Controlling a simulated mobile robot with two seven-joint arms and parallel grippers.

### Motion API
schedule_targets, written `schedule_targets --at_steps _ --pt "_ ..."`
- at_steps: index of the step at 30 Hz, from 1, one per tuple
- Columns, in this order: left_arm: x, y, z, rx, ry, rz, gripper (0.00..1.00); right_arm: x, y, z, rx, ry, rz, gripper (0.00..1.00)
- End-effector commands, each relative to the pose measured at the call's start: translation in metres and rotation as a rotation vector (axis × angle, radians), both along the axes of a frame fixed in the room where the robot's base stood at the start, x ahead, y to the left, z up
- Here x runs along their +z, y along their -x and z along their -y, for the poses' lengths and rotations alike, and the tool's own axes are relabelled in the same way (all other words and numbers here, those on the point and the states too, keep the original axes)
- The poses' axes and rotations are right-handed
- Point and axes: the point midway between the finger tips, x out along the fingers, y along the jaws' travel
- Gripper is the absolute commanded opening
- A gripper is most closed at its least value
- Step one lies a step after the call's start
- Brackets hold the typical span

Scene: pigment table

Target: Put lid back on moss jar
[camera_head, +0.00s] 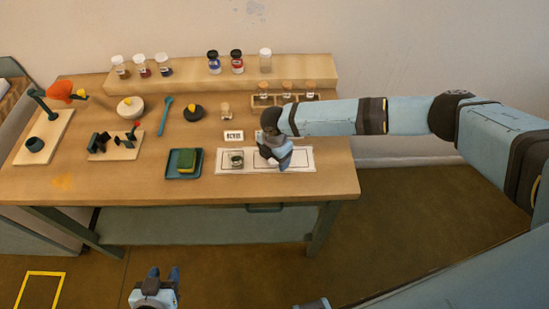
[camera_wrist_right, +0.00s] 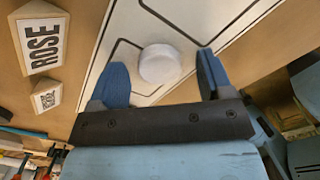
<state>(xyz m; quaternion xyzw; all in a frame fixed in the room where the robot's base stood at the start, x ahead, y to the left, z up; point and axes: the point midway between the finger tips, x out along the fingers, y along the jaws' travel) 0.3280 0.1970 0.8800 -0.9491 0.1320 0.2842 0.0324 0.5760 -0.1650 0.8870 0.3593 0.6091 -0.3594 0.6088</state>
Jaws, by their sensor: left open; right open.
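The moss jar (camera_head: 236,160), a small clear jar with dark green content, stands upright on the left part of the white marked mat (camera_head: 306,164). No lid shows on it. A round white lid (camera_wrist_right: 160,64) lies on the mat in the right wrist view. My right gripper (camera_head: 277,163) points down over the mat, to the right of the jar. Its two blue fingers are open on either side of the lid, with gaps; contact is not visible. The gripper hides the lid in the head view. My left gripper (camera_head: 164,272) is open and empty, in front of the table.
A teal tray (camera_head: 171,175) with a green-yellow sponge is left of the mat. A small label sign (camera_head: 233,135) stands behind the jar. A rack (camera_head: 262,101) of corked vials and a shelf (camera_head: 190,78) with several jars are behind. A ROSE sign (camera_wrist_right: 43,42) shows in the wrist view.

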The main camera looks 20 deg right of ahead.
Motion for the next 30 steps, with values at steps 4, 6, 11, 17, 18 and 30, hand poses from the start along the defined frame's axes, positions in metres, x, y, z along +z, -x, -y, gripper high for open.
schedule_targets --at_steps 4,6,11,17,18,30 --pt "0.0 0.0 0.0 0.0 0.0 -0.001 0.43 0.0 0.0 0.0 0.0 0.0 0.0 0.73" --pt "-0.001 0.0 0.0 0.0 0.0 -0.001 0.43 0.0 0.0 0.0 0.0 0.0 0.0 0.73" --pt "-0.001 0.0 0.0 0.001 0.0 -0.002 0.43 0.0 0.0 0.0 0.0 0.0 0.0 0.43" --pt "-0.001 0.001 0.001 0.0 0.001 -0.003 0.43 0.0 0.0 0.0 0.0 0.0 0.0 0.21" --pt "-0.001 0.001 0.001 -0.001 0.001 -0.003 0.43 0.0 0.0 0.0 0.0 0.0 0.0 0.21" --pt "-0.002 0.001 0.002 -0.002 0.002 -0.004 0.43 0.01 0.0 0.0 0.001 0.0 0.0 0.21"
